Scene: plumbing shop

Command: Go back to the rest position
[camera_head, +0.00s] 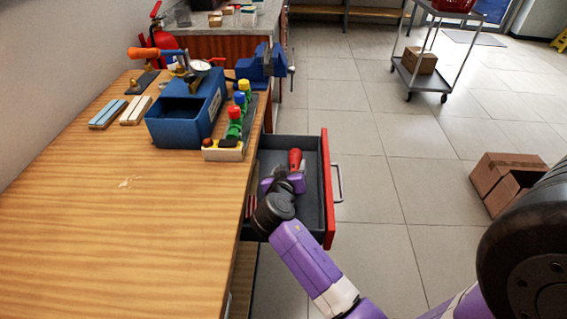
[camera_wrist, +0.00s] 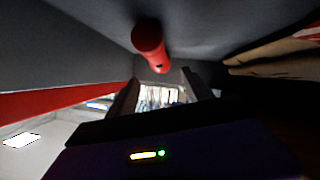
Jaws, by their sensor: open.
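My purple arm reaches down into an open drawer (camera_head: 326,215) with a red front, under the right edge of the wooden workbench (camera_head: 100,220). My gripper (camera_head: 293,178) is low inside the drawer; its fingertips are mostly hidden in the head view. In the wrist view my gripper (camera_wrist: 161,95) shows two dark fingers spread apart with nothing seen between them. A red-handled object (camera_head: 295,158) lies in the drawer just beyond my gripper. A red cylinder, likely the same object, shows in the wrist view (camera_wrist: 150,40), apart from the fingers.
On the bench stand a blue box (camera_head: 175,130), a blue vise (camera_head: 262,65) and a stand (camera_head: 225,152) with coloured valves. A cardboard box (camera_head: 505,180) lies on the floor at right; a trolley (camera_head: 440,75) stands farther back. The tiled floor between is clear.

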